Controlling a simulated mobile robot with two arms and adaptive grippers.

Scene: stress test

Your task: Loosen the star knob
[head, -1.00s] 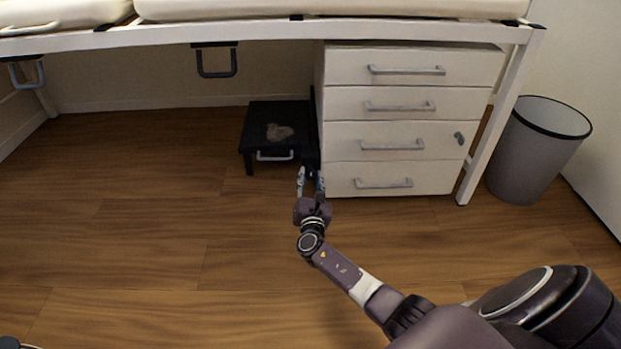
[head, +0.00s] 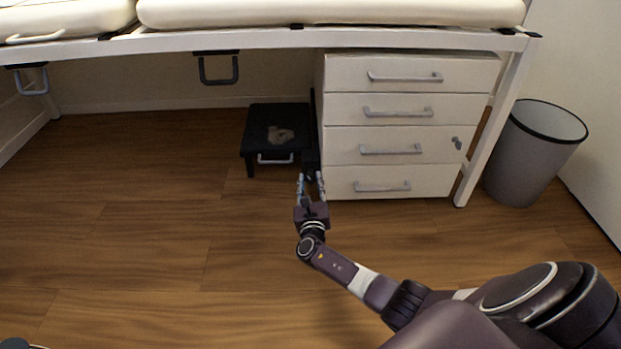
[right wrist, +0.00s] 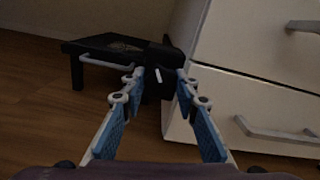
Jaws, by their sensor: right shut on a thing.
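The star knob (right wrist: 158,76) is a small black part with a white mark, on a dark post by the corner of the drawer cabinet. Its lobes are too dark to make out. My right gripper (head: 311,178) reaches forward, low above the floor, and is shut on the knob. In the right wrist view its two blue-padded fingers (right wrist: 160,88) lie on either side of the knob, which partly hides between the tips. In the head view the knob blends into the dark parts ahead of the fingers. My left gripper is not in view.
A black step stool (head: 256,138) with a grey handle stands left of the knob. A white drawer cabinet (head: 397,156) stands close on the right. The padded bench (head: 330,12) overhangs both. A grey bin (head: 530,160) is at the far right. The floor in front is clear.

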